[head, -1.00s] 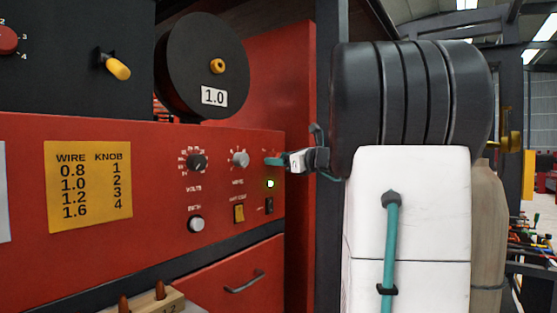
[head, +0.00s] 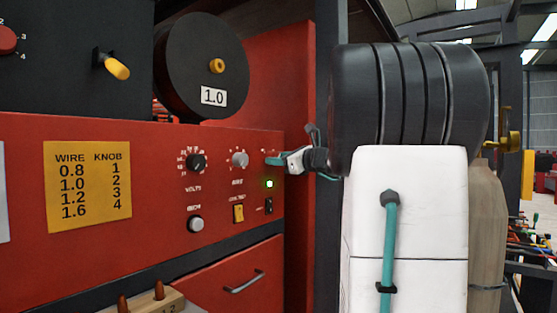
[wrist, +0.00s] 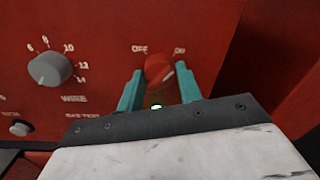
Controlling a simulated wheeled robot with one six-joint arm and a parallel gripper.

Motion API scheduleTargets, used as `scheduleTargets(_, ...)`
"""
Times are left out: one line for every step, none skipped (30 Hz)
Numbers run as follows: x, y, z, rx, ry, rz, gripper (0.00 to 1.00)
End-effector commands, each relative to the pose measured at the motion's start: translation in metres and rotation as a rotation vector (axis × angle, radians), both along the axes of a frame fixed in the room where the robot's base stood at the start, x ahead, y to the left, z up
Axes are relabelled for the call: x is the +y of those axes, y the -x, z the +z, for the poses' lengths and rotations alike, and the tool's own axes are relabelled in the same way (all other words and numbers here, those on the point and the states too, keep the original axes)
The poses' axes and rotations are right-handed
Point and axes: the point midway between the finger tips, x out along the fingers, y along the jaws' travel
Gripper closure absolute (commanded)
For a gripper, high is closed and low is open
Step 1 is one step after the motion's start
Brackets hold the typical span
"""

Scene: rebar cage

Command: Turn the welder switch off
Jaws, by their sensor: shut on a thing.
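The welder switch is a red round knob (wrist: 158,69) on the red welder panel (wrist: 95,22), between the printed words OFF on its left and ON on its right. A pale mark shows on the knob's right side, towards ON. My gripper (wrist: 160,88) has its two teal fingers on either side of the knob and is shut on it. In the head view my gripper (head: 273,160) is against the panel's right end, and its fingers hide the knob. A green lamp (head: 269,184) is lit just below the fingers.
A grey WIRE knob (wrist: 50,69) sits left of the switch. The VOLTS knob (head: 196,162), a yellow button (head: 239,213) and a black rocker (head: 269,205) are also on the panel. A wire spool (head: 190,65) stands above. A dark upright post (head: 328,70) is close right of the panel.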

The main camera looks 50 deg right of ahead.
Motion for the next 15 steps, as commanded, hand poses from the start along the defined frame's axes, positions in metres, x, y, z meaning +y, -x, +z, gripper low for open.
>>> scheduleTargets(0.0001, 0.0001, -0.0014, 0.0, 0.028, 0.001, 0.87)
scheduleTargets(0.0002, 0.0001, -0.0015, -0.002, 0.048, 0.001, 0.87)
scheduleTargets(0.0001, 0.0001, -0.0016, -0.004, 0.078, 0.001, 0.87)
scheduleTargets(0.0001, 0.0001, -0.0017, -0.006, 0.102, 0.001, 0.87)
scheduleTargets(0.0002, 0.0001, -0.0018, -0.007, 0.128, 0.001, 0.87)
scheduleTargets(0.0002, 0.0001, -0.0019, -0.01, 0.163, 0.001, 0.87)
scheduleTargets(0.0002, 0.0001, -0.0019, -0.013, 0.19, 0.001, 0.87)
scheduleTargets(0.0001, 0.0001, -0.002, -0.015, 0.218, 0.001, 0.87)
scheduleTargets(0.0001, 0.0001, -0.002, -0.018, 0.256, 0.001, 0.87)
scheduleTargets(0.0001, 0.0001, -0.0021, -0.021, 0.284, 0.002, 0.87)
scheduleTargets(0.0001, 0.0001, -0.0022, -0.023, 0.313, 0.001, 0.87)
scheduleTargets(0.0, 0.0001, -0.0023, -0.026, 0.351, 0.001, 0.87)
scheduleTargets(0.0, 0.0001, -0.0024, -0.028, 0.379, 0.002, 0.87)
scheduleTargets(0.0, 0.0001, -0.0025, -0.03, 0.407, 0.002, 0.87)
scheduleTargets(-0.0001, 0.0001, -0.0027, -0.033, 0.446, 0.001, 0.87)
